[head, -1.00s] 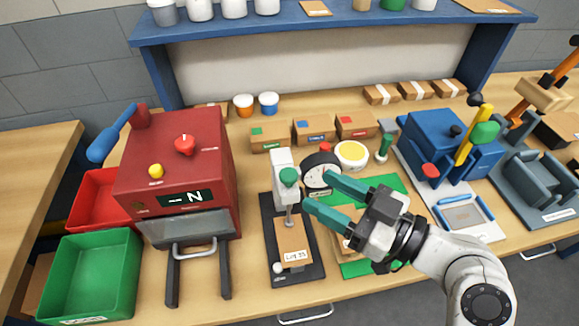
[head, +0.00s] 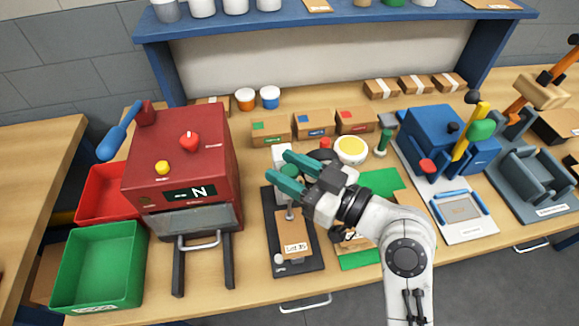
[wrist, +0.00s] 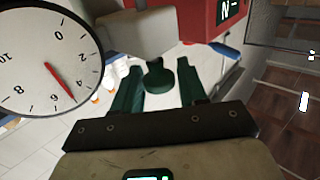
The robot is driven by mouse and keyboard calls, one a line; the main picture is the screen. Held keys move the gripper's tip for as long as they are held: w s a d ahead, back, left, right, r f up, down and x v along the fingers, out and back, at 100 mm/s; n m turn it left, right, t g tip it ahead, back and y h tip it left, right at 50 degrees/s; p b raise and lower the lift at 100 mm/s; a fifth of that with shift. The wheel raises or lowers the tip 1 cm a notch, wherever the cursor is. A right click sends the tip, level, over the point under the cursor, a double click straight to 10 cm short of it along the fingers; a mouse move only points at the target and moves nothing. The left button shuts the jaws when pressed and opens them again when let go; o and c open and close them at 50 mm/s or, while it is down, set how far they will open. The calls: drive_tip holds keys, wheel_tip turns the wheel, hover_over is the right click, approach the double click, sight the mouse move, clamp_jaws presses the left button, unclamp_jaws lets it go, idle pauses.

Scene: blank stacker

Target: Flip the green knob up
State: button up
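The green knob (head: 291,170) is on the front of the small white press (head: 283,150). It is partly hidden by my gripper (head: 281,164) in the head view. In the wrist view the green knob (wrist: 157,76) appears between the two dark green fingers of my gripper (wrist: 158,80). The fingers are apart, with visible gaps on both sides of the knob, so they are open and not closed on it. The press stands on a dark base (head: 312,262) that carries a brown labelled block (head: 293,226).
A dial gauge (wrist: 47,65) is close beside the gripper in the wrist view. A red machine (head: 180,160) stands left, with red and green bins (head: 98,265) beyond it. A blue machine (head: 440,135) stands right. Small boxes (head: 271,131) line up behind the press.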

clamp_jaws()
drive_tip(key=shift+r+p, duration=1.2)
drive_tip(key=shift+r, duration=1.35)
drive_tip(key=shift+o, duration=1.3)
unclamp_jaws()
drive_tip(key=b+v, duration=0.3)
drive_tip(key=v, duration=0.7)
drive_tip(key=shift+s+d, duration=0.15)
drive_tip(key=shift+d, duration=0.25)
